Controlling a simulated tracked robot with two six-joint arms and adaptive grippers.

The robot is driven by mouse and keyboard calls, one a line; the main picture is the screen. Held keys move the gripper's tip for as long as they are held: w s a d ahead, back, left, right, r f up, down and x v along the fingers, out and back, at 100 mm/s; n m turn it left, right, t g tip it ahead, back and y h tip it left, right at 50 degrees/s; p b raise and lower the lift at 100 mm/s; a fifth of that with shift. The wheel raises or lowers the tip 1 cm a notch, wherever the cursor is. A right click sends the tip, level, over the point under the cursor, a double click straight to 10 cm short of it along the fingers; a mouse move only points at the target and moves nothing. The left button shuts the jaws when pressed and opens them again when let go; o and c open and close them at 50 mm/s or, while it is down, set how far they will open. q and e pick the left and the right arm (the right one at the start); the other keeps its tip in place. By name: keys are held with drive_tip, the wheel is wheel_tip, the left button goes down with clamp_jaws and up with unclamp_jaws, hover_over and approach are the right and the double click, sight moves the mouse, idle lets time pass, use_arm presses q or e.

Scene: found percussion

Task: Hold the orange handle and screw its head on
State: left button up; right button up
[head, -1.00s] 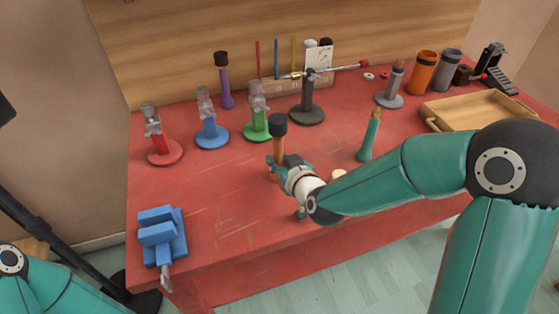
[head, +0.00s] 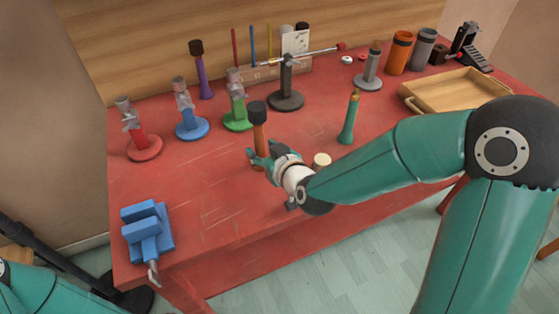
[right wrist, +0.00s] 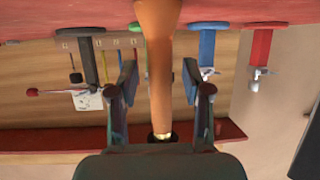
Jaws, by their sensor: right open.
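The orange handle (head: 259,140) stands upright on the red table, with a black head (head: 257,111) at its top. In the right wrist view, which is upside down, the orange handle (right wrist: 161,80) runs between my fingers. A brass ring (right wrist: 162,136) shows at its end; my dark gripper body hides most of what lies beyond, so I cannot tell how tightly the head sits. My right gripper (head: 261,157) is open around the handle; in the wrist view its fingers (right wrist: 160,80) stand apart on both sides, with gaps. My left gripper is out of view.
A cream cylinder (head: 321,160) stands close to my right wrist. A teal handle (head: 349,120) with a brass tip stands to the right. A blue vise (head: 147,230) is at front left; the table between is clear.

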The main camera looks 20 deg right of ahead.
sight(262, 150)
drive_tip(key=v, duration=0.4)
drive_tip(key=shift+b+v, duration=2.2)
drive_tip(key=shift+v, duration=0.75)
drive_tip(key=shift+s+f, duration=0.1)
